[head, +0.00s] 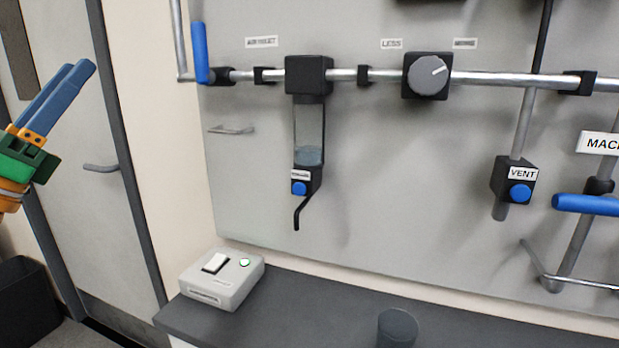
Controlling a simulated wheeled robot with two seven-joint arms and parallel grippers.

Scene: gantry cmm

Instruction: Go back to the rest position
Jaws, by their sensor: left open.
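My left gripper (58,97) shows at the left edge of the head view, in front of the door. Its two blue fingers point up and to the right, with a narrow gap between them, and hold nothing that I can see. It is apart from the panel and the worktop. The rest of my left arm is cut off by the picture's edge. My right gripper is not in this view.
A grey wall panel (240,180) carries pipes, a clear filter bowl (309,130), a grey knob (428,74), a vent valve (515,182) and blue handles (200,53). A switch box (222,280) and a dark cup (397,328) stand on the worktop (310,310). A black bin (27,300) is lower left.

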